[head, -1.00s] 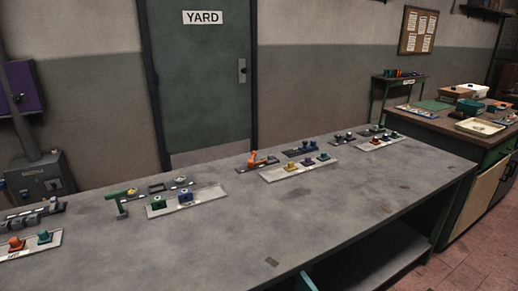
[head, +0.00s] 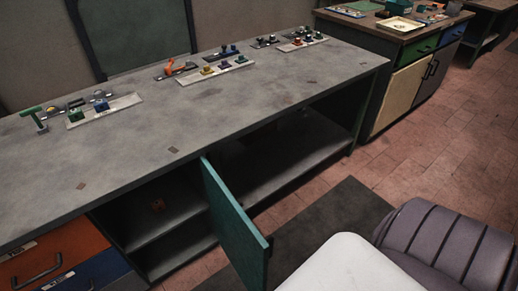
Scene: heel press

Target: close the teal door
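The teal door (head: 236,228) stands wide open at the front of the long grey workbench (head: 215,110). It sticks out toward me, with a dark handle or fitting at its free edge, seen edge-on. Neither of my grippers shows in the head view.
Orange and blue drawers (head: 55,255) sit left of the compartment. Rows of small controls lie on the bench top. A dark mat (head: 335,225) lies on the tiled floor. Red-tiled floor at right is clear.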

